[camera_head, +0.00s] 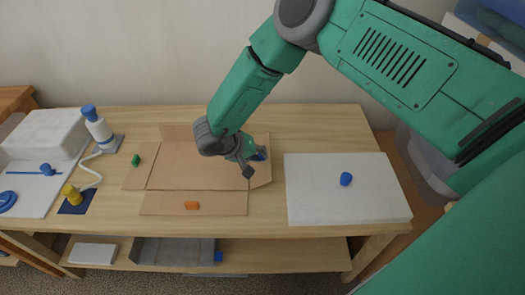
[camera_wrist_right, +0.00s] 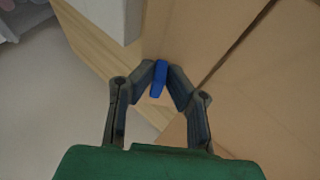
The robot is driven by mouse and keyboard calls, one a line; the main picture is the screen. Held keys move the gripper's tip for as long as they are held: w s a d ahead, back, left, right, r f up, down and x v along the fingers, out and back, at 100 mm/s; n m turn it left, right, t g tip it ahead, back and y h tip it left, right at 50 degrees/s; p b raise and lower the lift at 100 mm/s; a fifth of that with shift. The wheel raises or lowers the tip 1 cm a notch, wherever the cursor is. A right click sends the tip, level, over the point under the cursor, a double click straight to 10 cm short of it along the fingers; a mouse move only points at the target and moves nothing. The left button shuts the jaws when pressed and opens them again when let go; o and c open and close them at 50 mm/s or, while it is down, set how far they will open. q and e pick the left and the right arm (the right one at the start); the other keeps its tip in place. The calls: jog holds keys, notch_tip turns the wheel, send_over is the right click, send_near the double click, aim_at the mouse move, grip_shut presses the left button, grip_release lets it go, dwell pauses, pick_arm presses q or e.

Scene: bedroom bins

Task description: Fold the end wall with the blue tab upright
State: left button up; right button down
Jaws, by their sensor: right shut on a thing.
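The flattened cardboard box (camera_head: 195,172) lies on the table. Its right end wall (camera_head: 262,178) carries the blue tab (camera_head: 261,152) and appears to lie flat or nearly flat; the arm partly hides it. My right gripper (camera_head: 255,163) is down at this wall. In the right wrist view the fingers (camera_wrist_right: 160,80) are closed on the blue tab (camera_wrist_right: 157,83), with cardboard beneath and a crease to the right. My left gripper is not in view.
A green tab (camera_head: 136,160) is on the left end wall and an orange tab (camera_head: 192,205) on the front wall. A white slab with a blue knob (camera_head: 346,179) lies right of the box. A white-and-blue lamp-like item (camera_head: 98,128) stands at left.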

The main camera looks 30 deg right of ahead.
jog(key=shift+w+a+r+n+g+h+b, duration=0.1)
jog(key=shift+w+a+n+g+h+b, duration=0.15)
jog(key=shift+h, duration=0.3)
jog(key=shift+w+a+n+g+h+b, duration=0.1)
jog(key=shift+a+g+h+b, duration=0.2)
jog(key=shift+h, duration=0.25)
jog(key=shift+a, duration=0.1)
jog(key=c, duration=1.6)
grip_release()
jog(key=shift+r, duration=0.15)
jog(key=v, duration=1.1)
jog(key=shift+a, duration=0.5)
jog(key=shift+w+r, duration=0.1)
